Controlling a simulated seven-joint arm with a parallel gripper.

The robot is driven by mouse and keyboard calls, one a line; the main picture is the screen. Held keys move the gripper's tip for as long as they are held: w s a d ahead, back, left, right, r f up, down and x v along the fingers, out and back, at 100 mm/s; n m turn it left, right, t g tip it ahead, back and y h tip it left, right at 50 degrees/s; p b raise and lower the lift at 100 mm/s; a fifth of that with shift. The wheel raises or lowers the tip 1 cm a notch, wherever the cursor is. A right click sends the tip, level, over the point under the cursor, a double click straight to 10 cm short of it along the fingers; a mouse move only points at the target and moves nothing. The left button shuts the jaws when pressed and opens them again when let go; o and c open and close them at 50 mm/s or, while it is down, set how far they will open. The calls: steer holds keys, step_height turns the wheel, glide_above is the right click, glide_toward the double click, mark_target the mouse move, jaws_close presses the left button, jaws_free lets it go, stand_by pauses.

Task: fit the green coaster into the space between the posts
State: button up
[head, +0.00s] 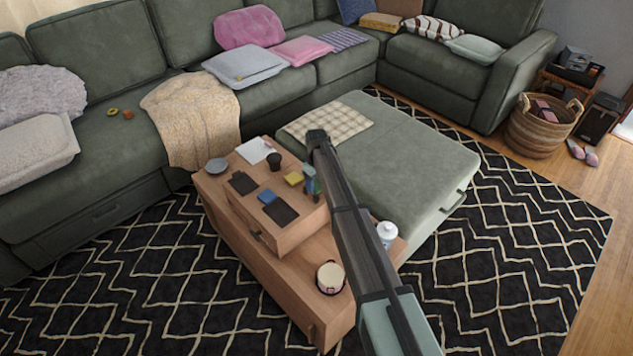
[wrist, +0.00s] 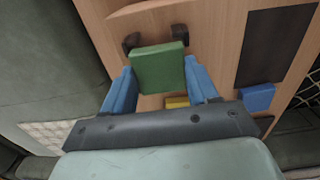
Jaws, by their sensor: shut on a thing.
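The green coaster (wrist: 158,68) is a square block held between the two blue fingers of my gripper (wrist: 160,82) in the wrist view. Two dark posts, a left one (wrist: 131,42) and a right one (wrist: 180,32), stand at the coaster's far edge on the wooden table (wrist: 215,45). The coaster's far edge lies close to both posts; I cannot tell whether it touches them or sits between them. In the head view my gripper (head: 312,187) is over the right side of the table's raised top, and my arm hides much there.
A yellow block (head: 293,179), a blue block (head: 267,196) and dark mats (head: 281,213) lie near my gripper. A dark cup (head: 273,160) and a grey bowl (head: 216,166) stand farther left. A white bottle (head: 386,232) and a round tin (head: 330,277) stand on the lower level.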

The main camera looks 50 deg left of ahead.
steer(key=shift+f, duration=1.55)
stand_by(2.5)
steer(key=o, duration=1.1)
steer(key=shift+r, duration=0.15)
steer(key=shift+r, duration=3.9)
